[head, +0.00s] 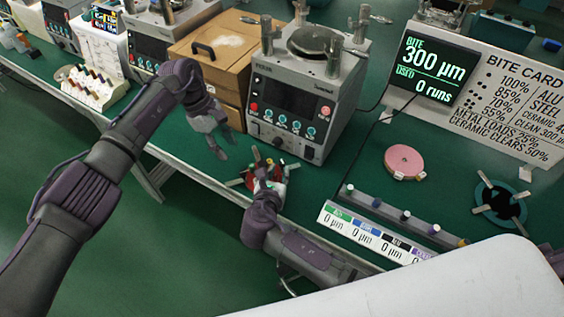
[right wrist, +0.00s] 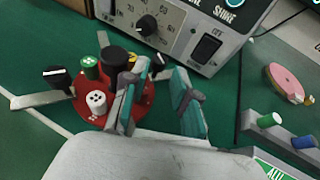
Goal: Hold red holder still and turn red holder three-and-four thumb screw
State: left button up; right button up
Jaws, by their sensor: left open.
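The red holder (right wrist: 138,112) is a round red disc lying on the green bench in the right wrist view. A large black knob (right wrist: 114,60), a green thumb screw (right wrist: 91,68), a white one (right wrist: 96,102) and a black one (right wrist: 55,76) stand on or around it. Grey arms stick out from it. My right gripper (right wrist: 166,72) is open at the holder's right side; one finger covers part of the disc. In the head view, my right gripper (head: 262,160) hides much of the holder. My left gripper (head: 225,148) is open and empty, above and left of the holder.
A lapping machine (head: 300,95) stands right behind the holder. A pink disc (head: 404,161), a rack of coloured knobs (head: 400,222) and a teal ring holder (head: 502,204) lie to the right. The bench's front edge is close to the holder.

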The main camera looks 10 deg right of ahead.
aim_at(282, 164)
jog(key=x, duration=0.6)
jog(key=shift+w+f, duration=0.1)
